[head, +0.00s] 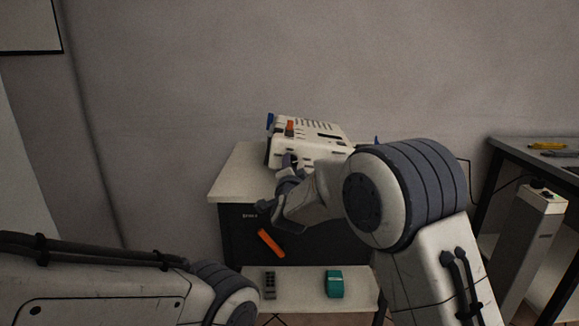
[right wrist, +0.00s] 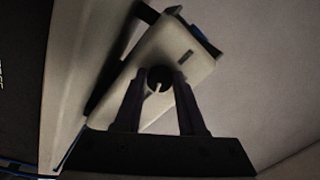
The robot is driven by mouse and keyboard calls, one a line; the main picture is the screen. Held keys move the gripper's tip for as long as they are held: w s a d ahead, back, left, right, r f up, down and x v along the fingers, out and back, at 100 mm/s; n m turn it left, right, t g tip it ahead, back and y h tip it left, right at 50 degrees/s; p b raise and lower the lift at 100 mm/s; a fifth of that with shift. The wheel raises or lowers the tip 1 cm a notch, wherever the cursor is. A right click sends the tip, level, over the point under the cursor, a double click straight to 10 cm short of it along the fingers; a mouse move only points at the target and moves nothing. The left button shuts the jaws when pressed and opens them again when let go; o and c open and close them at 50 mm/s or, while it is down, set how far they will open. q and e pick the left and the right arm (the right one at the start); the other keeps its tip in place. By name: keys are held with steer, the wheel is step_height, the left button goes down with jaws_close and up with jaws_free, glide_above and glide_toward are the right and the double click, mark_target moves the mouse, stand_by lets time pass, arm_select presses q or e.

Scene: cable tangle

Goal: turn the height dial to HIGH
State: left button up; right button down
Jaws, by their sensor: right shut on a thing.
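A white boxy device (head: 322,151) with an orange part and blue parts at its edges stands on the light top of a dark cabinet. In the right wrist view the device's pale face (right wrist: 196,62) is tilted, and a dark round dial (right wrist: 158,76) with a light mark is on it. My right gripper (right wrist: 158,82) is shut on the dial, one finger on each side. In the head view my right gripper (head: 289,163) is at the device's front, and the dial is hard to make out there. Dial lettering is not readable. My left gripper is out of view; only its arm shows.
The cabinet top (head: 236,172) is bare to the left of the device. An orange handle (head: 271,243) is on the dark front. A dark remote-like object (head: 269,284) and a teal box (head: 334,283) lie on a lower shelf. A dark table (head: 520,152) stands at right.

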steer(key=shift+d+f, duration=0.2)
steer(key=shift+f, duration=0.7)
steer(key=c, duration=0.5)
jaws_free()
steer(key=shift+r, duration=0.1)
steer(key=shift+a+r, duration=0.15)
steer(key=shift+r, duration=0.1)
steer(key=s+p, duration=0.1)
steer(key=s, duration=0.9)
steer(key=shift+s, duration=0.25)
steer(key=shift+w, duration=0.1)
